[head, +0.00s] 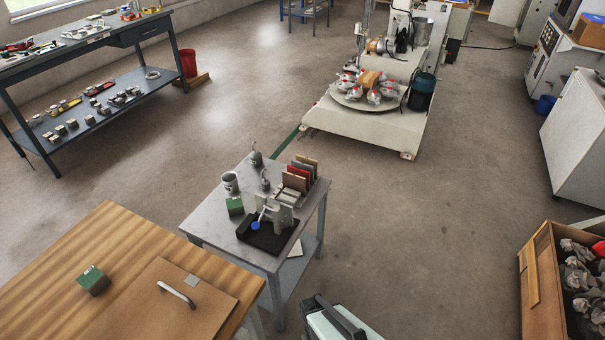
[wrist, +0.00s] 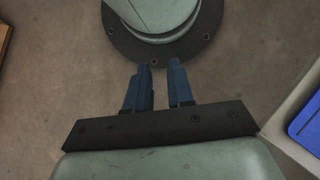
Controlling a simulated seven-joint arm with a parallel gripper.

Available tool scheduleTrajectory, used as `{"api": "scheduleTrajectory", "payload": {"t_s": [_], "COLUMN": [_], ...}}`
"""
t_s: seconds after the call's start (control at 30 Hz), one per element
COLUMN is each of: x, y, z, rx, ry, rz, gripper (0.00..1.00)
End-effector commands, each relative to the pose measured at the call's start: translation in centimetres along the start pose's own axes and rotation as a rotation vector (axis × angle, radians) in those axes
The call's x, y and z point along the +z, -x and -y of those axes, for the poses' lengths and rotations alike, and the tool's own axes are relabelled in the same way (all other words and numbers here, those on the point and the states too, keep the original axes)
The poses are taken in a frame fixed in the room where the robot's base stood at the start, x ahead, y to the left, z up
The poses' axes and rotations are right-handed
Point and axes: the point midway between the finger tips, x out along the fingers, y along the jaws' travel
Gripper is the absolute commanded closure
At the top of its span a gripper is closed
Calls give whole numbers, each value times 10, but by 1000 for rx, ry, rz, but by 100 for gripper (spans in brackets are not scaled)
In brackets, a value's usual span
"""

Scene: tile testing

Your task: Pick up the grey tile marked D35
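No D35 marking is legible in either view, so I cannot tell which piece is the named tile. A small grey square (head: 191,281) lies on the brown board on the wooden table in the head view. Several tiles (head: 298,178), with red, brown and tan ones among them, stand upright on the small grey bench. Pale flat pieces (head: 289,197) lie in front of them.
A handle (head: 176,294) and another green box (head: 94,280) are on the wooden table. A crate (head: 538,275) stands right.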

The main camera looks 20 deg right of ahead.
Motion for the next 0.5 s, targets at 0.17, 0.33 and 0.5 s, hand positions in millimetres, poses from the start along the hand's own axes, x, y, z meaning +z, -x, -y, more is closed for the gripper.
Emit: {"api": "scheduleTrajectory", "payload": {"t_s": [0.17, 0.33, 0.5], "x": [-68, -137, -200], "y": [30, 74, 127], "z": [-12, -35, -64], "rx": [-18, -47, -86], "ry": [-138, -307, -476], "rz": [-105, -224, -340], "gripper": [78, 78, 78]}}
